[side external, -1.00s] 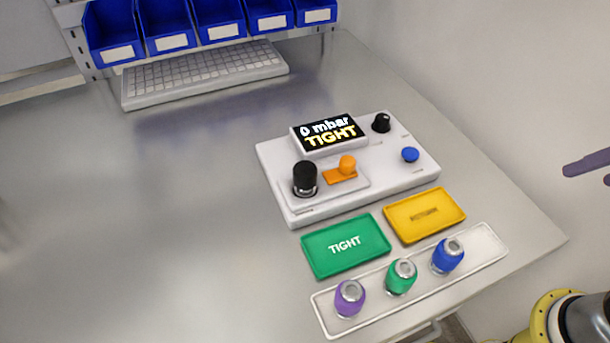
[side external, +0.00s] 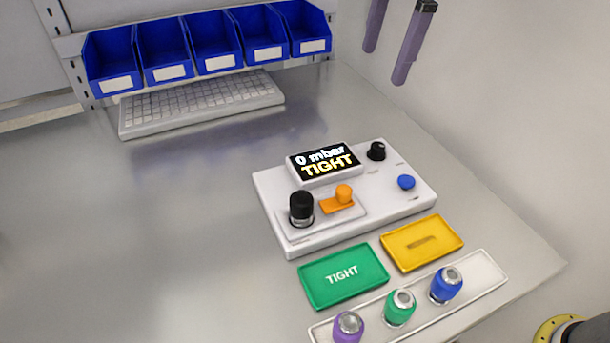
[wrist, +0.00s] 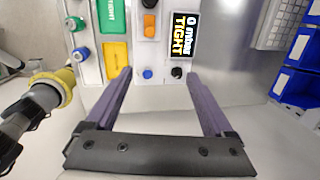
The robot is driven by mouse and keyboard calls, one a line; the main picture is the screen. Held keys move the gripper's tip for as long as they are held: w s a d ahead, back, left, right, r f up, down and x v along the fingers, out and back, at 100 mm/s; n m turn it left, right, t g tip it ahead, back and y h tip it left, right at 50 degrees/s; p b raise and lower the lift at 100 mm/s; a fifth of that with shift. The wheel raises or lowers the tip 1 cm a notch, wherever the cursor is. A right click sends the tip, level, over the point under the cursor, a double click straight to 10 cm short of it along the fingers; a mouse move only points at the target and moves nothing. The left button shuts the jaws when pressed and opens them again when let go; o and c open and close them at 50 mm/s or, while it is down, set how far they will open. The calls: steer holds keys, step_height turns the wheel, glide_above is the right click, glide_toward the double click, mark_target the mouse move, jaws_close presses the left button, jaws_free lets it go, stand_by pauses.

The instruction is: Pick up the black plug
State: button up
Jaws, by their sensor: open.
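The black plug (side external: 302,205) stands upright at the left front of the white test unit (side external: 270,190), on a metallic collar beside an orange part (side external: 341,197). Its black top also shows at the top edge of the wrist view (wrist: 150,3), partly cut off. A smaller black knob (side external: 377,151) sits at the unit's back right corner. My gripper (side external: 385,66) has two purple fingers, apart and empty, high at the upper right, away from the plug. In the wrist view my gripper (wrist: 158,74) spreads around the unit's edge near the blue button and black knob.
The unit's display (side external: 322,162) reads 0 mbar TIGHT. A green tray (side external: 318,290) and a yellow tray (side external: 405,262) lie in front. A white strip tray (side external: 485,272) holds purple, green and blue fittings. A keyboard (side external: 200,103) and blue bins (side external: 212,62) are behind. The table's left is clear.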

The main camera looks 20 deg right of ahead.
steer(key=w+a+f+n, duration=0.1)
steer(key=w+a+f, duration=0.1)
steer(key=a+f, duration=0.4)
steer(key=n+g, duration=0.1)
steer(key=g, duration=0.1)
glide_above(300, 197)
step_height(300, 197, down, 5)
steer(key=shift+h, duration=0.4)
steer(key=f, duration=0.7)
steer(key=shift+w+a+f, duration=0.1)
steer(key=shift+w+f, duration=0.15)
steer(key=shift+s+f, duration=0.15)
steer(key=shift+f, duration=1.35)
steer(key=shift+s+f, duration=0.15)
steer(key=shift+f, duration=1.35)
jaws_close()
